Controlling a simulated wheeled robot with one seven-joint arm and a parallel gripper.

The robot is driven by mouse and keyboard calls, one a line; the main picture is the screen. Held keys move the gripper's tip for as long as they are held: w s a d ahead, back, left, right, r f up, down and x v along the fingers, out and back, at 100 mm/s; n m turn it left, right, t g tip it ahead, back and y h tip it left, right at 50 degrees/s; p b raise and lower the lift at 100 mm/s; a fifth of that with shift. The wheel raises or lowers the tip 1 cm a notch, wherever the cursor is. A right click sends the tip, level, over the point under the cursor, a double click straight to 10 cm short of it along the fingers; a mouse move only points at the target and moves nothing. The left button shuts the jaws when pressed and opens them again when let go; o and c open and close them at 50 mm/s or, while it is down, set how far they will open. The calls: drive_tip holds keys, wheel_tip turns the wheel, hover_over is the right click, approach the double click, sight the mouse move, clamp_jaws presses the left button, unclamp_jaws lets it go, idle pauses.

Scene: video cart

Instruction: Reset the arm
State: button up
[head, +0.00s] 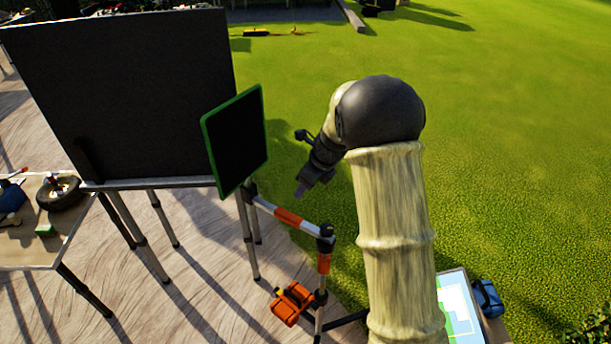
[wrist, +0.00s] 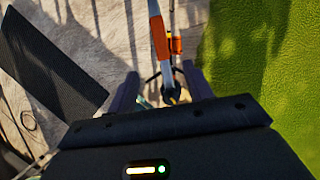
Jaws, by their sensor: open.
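My arm rises at the right of the head view, with its dark shoulder cap at the top. My gripper (head: 302,190) hangs beyond it, pointing down and to the left, above the edge between paving and grass. In the wrist view my gripper (wrist: 158,84) shows two purple-grey fingers spread well apart. It is open, and nothing is held between the fingers. An orange-and-white jointed stand arm (wrist: 158,38) passes behind the gap, below the gripper. The same stand arm (head: 289,218) shows in the head view, below the gripper. Part of my gripper is hidden by its own housing.
A large black panel (head: 130,90) on legs stands at the left, with a green-framed dark screen (head: 236,139) before it. An orange clamp (head: 292,303) sits low on the stand. A table (head: 40,251) with items is at far left. Grass (head: 520,150) lies open at right.

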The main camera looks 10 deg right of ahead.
drive_tip(key=s+d+r+n+h, duration=0.1)
drive_tip(key=s+d+n, duration=0.3)
drive_tip(key=s+n, duration=0.9)
drive_tip(key=s+d+r+n+h, duration=0.2)
drive_tip(key=s+d+n, duration=0.1)
drive_tip(key=s+n, duration=0.9)
drive_tip(key=shift+s+d+n, duration=0.35)
drive_tip(key=shift+s+n, duration=0.05)
drive_tip(key=shift+s, duration=0.2)
idle(0.6)
drive_tip(key=c, duration=0.3)
